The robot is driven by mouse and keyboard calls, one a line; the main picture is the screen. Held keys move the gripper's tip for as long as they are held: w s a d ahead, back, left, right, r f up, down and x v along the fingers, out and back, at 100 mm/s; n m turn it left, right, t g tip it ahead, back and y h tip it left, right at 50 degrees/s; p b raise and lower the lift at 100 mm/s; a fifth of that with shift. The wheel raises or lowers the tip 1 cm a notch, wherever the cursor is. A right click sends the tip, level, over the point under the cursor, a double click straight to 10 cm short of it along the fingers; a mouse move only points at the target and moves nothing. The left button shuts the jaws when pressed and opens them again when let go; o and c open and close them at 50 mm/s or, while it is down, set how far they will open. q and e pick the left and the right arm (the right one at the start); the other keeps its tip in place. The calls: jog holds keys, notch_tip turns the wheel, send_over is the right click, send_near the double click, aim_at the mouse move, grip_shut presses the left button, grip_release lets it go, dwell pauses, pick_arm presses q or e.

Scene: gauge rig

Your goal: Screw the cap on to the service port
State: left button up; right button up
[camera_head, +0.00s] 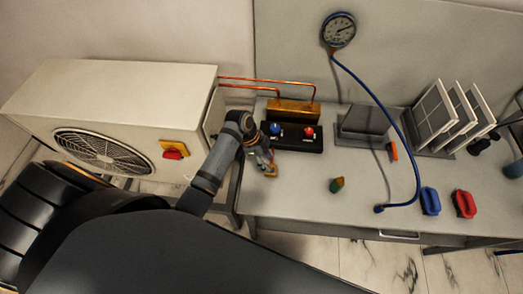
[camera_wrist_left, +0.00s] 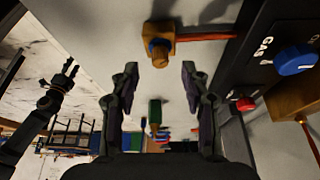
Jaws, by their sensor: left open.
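My left gripper (camera_head: 268,168) is open beside the left end of the black valve base. In the left wrist view its two fingers (camera_wrist_left: 158,80) stand wide apart with nothing between them. Beyond the fingertips is a brass block with a round orange-brown end (camera_wrist_left: 159,52) and a copper pipe to its right, seemingly the service port. I cannot tell whether the round end is a cap. A small green-and-brass piece (camera_head: 336,185) lies on the table and also shows in the left wrist view (camera_wrist_left: 155,112). My right gripper (camera_head: 497,157) is partly in view at the right edge.
The valve base (camera_head: 292,143) carries a blue and a red knob. The white outdoor unit (camera_head: 120,105) stands left. A panel rack (camera_head: 450,120) stands right.

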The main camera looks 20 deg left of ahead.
aim_at(271, 166)
pick_arm(q)
jog(key=shift+x, duration=1.6)
grip_shut()
jog(key=c, duration=0.7)
grip_release()
grip_shut()
jog(key=shift+r+p, duration=0.55)
jog(key=shift+p, duration=0.35)
